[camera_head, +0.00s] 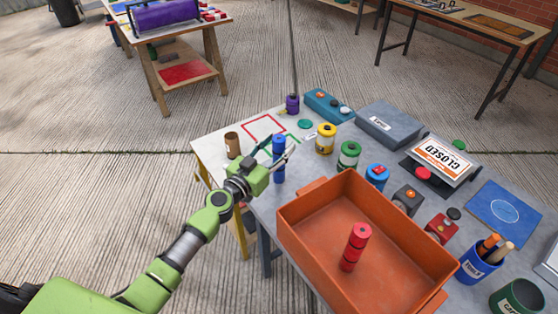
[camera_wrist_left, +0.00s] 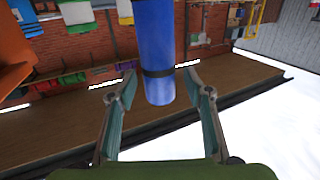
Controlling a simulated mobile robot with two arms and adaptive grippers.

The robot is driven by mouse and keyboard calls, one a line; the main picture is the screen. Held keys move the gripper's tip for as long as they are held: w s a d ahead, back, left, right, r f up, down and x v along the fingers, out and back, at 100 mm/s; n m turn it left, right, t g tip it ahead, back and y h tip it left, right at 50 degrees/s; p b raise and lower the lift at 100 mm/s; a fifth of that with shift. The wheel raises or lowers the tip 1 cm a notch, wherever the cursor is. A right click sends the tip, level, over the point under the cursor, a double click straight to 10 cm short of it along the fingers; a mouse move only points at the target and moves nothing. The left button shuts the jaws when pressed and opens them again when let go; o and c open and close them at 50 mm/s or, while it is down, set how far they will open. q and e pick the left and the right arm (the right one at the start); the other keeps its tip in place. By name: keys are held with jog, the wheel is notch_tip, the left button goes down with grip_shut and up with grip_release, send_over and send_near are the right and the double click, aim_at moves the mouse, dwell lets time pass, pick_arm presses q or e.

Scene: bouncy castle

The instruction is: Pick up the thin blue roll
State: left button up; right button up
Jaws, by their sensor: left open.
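The thin blue roll (camera_head: 279,173) stands upright near the left end of the grey table in the head view, with a dark band around it. My left gripper (camera_head: 279,154) is at the roll's upper part, and one finger hides some of it. In the left wrist view the blue roll (camera_wrist_left: 155,45) shows between the two spread fingers of the open left gripper (camera_wrist_left: 160,82). Clear space shows between the roll and each finger there. My right gripper is in neither view.
An orange tray (camera_head: 300,237) holding a red roll (camera_head: 354,247) stands just right of the blue roll. A brown roll (camera_head: 232,145) is to its left. Yellow (camera_head: 325,139) and green (camera_head: 348,155) rolls stand to its right. A blue-grey box (camera_head: 390,124) lies farther back.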

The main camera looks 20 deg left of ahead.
pick_arm(q)
jog(key=shift+w+d, duration=0.2)
jog(key=shift+w, duration=0.25)
jog(key=shift+s, duration=0.1)
grip_shut()
jog(key=shift+r, duration=0.1)
